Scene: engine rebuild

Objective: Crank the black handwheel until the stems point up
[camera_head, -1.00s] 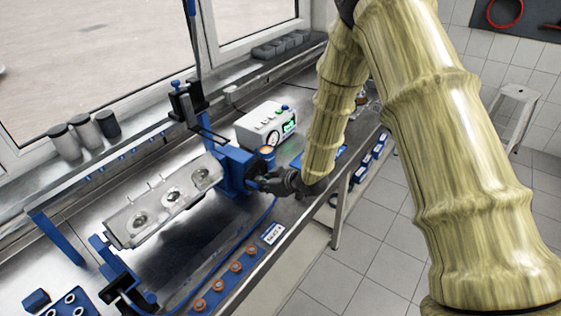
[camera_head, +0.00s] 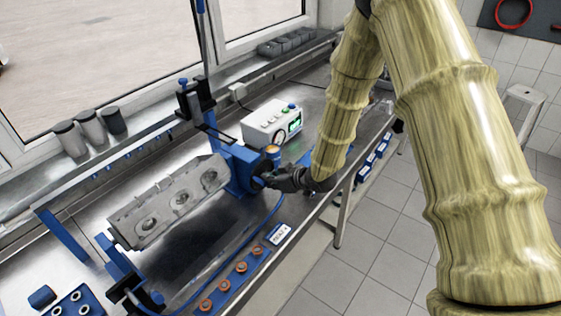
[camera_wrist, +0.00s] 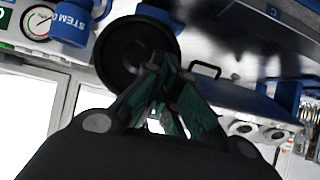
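The grey cylinder head (camera_head: 168,207) is held tilted in a blue stand (camera_head: 238,172), with round ports on the face toward me. Its thin stems are small and hard to make out along the far edge. The black handwheel is mostly hidden behind my gripper in the head view; in the wrist view the black handwheel (camera_wrist: 118,68) shows as a dark disc. My gripper (camera_head: 272,180) is at the stand's right end. In the wrist view my gripper's green-padded fingers (camera_wrist: 166,68) converge at the wheel's rim and seem closed on its handle, which they largely hide.
A white box with a gauge and green display (camera_head: 272,122) stands behind the stand. A blue strip with copper-coloured rings (camera_head: 240,267) lies along the bench's front edge. Grey cylinders (camera_head: 90,127) stand on the sill. Floor is free to the right of the bench.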

